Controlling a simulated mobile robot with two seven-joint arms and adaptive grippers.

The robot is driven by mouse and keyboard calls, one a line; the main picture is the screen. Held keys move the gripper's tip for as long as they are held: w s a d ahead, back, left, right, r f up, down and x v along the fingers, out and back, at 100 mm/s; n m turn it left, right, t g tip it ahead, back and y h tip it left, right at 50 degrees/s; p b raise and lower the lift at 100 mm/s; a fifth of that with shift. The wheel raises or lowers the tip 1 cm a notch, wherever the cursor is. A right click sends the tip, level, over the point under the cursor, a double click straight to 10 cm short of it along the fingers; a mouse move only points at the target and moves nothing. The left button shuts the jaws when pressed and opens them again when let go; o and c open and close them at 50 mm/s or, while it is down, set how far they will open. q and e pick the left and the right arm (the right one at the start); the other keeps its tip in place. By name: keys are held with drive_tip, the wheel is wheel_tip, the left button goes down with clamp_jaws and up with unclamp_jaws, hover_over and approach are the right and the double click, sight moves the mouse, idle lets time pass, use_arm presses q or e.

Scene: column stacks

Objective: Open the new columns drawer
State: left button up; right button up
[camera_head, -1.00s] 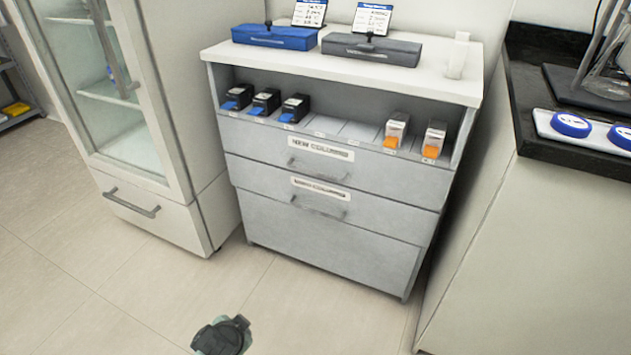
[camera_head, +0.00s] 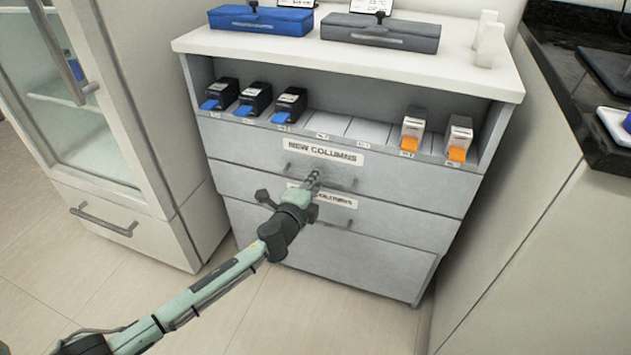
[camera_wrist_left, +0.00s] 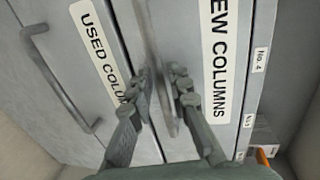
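The new columns drawer (camera_head: 235,140) is the top grey drawer under the open shelf, labelled "NEW COLUMNS" (camera_head: 323,152). It looks closed, flush with the cabinet front. Its bar handle (camera_head: 343,184) is partly hidden by my left gripper (camera_head: 312,178), which reaches up to it from the lower left. In the left wrist view the handle (camera_wrist_left: 157,50) runs between the two fingers of the gripper (camera_wrist_left: 161,78). The fingers are apart, one on each side of the bar, with some gap visible. My right gripper is not in view.
The used columns drawer (camera_head: 235,187) is just below; its label is partly hidden by my gripper. Boxes with blue and orange fronts stand on the shelf above. A glass-door cabinet (camera_head: 110,215) stands left, a dark-topped counter (camera_head: 565,75) right.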

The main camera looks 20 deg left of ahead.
use_arm(q)
drive_tip(key=shift+w, duration=0.2)
drive_tip(key=shift+c, duration=0.5)
clamp_jaws()
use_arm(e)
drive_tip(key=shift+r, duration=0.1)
use_arm(q)
drive_tip(key=shift+s+f, duration=0.1)
drive_tip(key=shift+s, duration=0.05)
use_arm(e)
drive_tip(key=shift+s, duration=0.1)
